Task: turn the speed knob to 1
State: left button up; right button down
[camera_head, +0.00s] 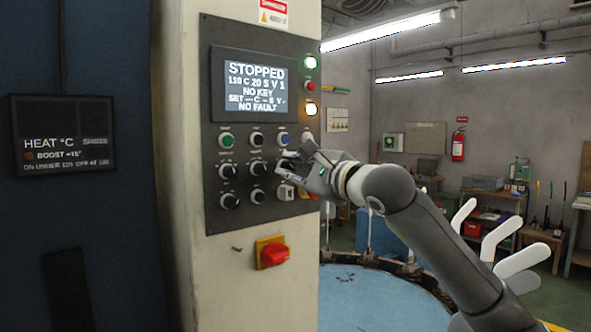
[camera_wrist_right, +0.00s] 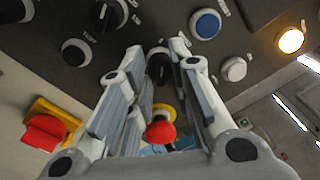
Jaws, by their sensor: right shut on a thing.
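The grey control panel (camera_head: 240,100) carries rows of black knobs, such as one at its lower left (camera_head: 230,201). My right gripper (camera_head: 290,168) is at the panel's right side, at the knob row below the buttons. In the right wrist view its fingers (camera_wrist_right: 160,75) are closed around a black knob (camera_wrist_right: 159,62), which the gripper mostly hides in the head view. The knob's label and scale are too small or covered to read. The display (camera_head: 254,84) reads STOPPED, with "V 1" in its second line and NO KEY below. My left gripper is not in view.
A red emergency button (camera_wrist_right: 160,133) with a yellow ring is close below the fingers. A red switch on a yellow plate (camera_head: 271,252) sits lower on the cabinet. Green, black and blue buttons (camera_head: 283,138) are above, and an amber lamp (camera_head: 311,109) is lit.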

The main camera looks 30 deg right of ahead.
jog(key=c, duration=1.3)
grip_release()
jog(key=s, duration=1.2)
jog(key=shift+d+f, duration=0.2)
jog(key=shift+d, duration=0.05)
